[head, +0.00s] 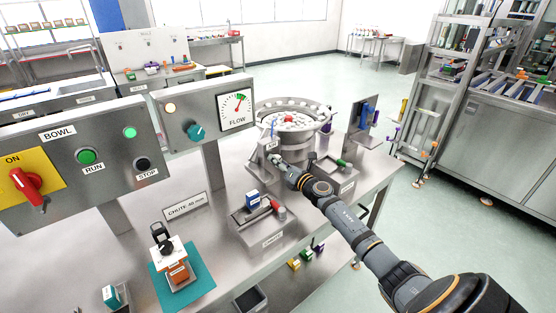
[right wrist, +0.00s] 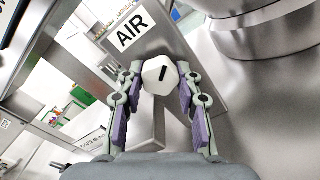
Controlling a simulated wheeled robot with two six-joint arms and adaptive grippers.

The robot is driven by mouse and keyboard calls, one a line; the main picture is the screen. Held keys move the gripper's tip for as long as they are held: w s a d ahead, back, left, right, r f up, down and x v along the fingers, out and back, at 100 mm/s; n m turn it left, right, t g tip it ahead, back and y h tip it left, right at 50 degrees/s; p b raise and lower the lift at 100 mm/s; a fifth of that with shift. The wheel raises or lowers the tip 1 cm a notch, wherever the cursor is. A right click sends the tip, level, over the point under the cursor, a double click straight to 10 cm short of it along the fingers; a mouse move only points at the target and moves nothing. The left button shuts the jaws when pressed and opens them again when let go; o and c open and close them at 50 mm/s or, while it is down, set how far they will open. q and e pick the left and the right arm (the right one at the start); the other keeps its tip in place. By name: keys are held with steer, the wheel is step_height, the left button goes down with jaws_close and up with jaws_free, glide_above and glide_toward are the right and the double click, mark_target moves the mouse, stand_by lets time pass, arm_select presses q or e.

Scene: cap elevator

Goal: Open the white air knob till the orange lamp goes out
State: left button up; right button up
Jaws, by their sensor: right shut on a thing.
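The white air knob (right wrist: 160,75) has a dark pointer mark and sits on a grey metal block under a sign reading AIR (right wrist: 132,32). My right gripper (right wrist: 158,80) is shut on the knob, with one finger on each side of it. In the head view my right gripper (head: 276,158) is at the front of the round bowl (head: 295,105), and the knob there is too small and covered to make out well. A pale orange lamp (head: 169,108) on the FLOW panel looks lit. My left gripper is not in view.
The FLOW panel has a gauge (head: 236,111) and a teal knob (head: 196,132). The BOWL panel (head: 90,160) with a red switch and lit green lamps stands at the left. A teal mat (head: 205,292) with an orange and white device and a CHUTE sign (head: 185,206) are on the table.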

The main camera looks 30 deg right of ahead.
steer(key=m+p, duration=0.3)
steer(key=m, duration=0.3)
steer(key=shift+r, duration=0.15)
steer(key=m+p, duration=0.2)
steer(key=m, duration=0.3)
steer(key=shift+m, duration=0.3)
steer(key=o, duration=1.2)
steer(key=shift+c, duration=0.2)
steer(key=s, duration=1.2)
steer(key=shift+d, duration=0.45)
